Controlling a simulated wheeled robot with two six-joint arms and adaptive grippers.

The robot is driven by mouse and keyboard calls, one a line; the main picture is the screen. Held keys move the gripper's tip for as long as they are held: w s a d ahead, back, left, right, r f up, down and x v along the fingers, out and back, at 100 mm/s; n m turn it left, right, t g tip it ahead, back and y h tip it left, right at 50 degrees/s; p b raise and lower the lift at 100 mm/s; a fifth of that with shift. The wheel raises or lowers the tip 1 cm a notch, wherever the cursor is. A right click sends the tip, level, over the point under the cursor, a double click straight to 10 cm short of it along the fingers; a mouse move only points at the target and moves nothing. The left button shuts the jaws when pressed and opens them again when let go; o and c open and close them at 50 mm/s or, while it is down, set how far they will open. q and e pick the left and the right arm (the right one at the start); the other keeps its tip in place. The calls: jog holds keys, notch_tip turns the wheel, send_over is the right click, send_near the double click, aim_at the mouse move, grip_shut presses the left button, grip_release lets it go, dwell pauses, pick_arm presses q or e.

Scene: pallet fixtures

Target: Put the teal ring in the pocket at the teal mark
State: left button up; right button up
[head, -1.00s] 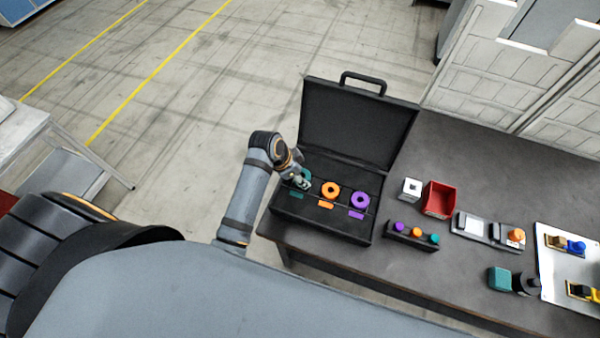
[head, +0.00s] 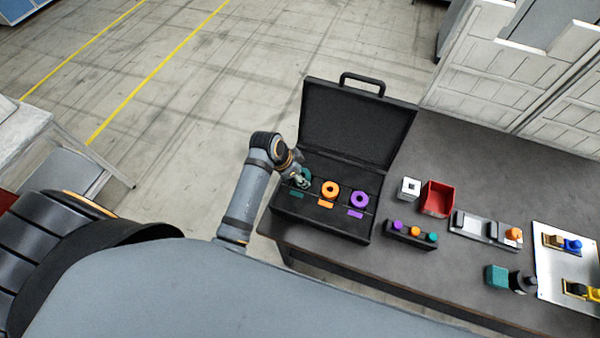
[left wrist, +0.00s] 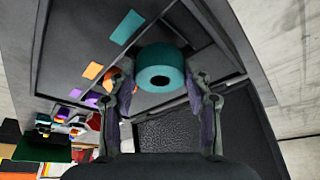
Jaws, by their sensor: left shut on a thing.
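The teal ring (left wrist: 161,68) is between the two fingers of my left gripper (left wrist: 160,88), which is shut on it. In the head view my left gripper (head: 301,183) is at the left end of the open black case (head: 312,232), mostly covering the ring. The teal mark (left wrist: 128,27) is a flat patch beside the ring in the left wrist view; it also shows in the head view (head: 295,194). The pocket there is hidden by the ring and fingers; I cannot tell whether the ring is inside it. My right gripper is not in view.
An orange ring (head: 330,189) and a purple ring (head: 359,199) sit in the case beside the teal ring, with their own marks. The raised lid (head: 355,125) stands behind. A red bin (head: 437,199) and a peg block (head: 410,236) are to the right on the dark table.

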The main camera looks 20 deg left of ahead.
pick_arm(q)
jog(key=shift+f, duration=0.15)
dwell(0.5)
jog(key=shift+f+b, duration=0.55)
jog(key=shift+f, duration=0.45)
jog(key=o, duration=1.3)
jog(key=shift+o, duration=0.5)
jog(key=o, duration=0.3)
jog(key=shift+o, duration=0.2)
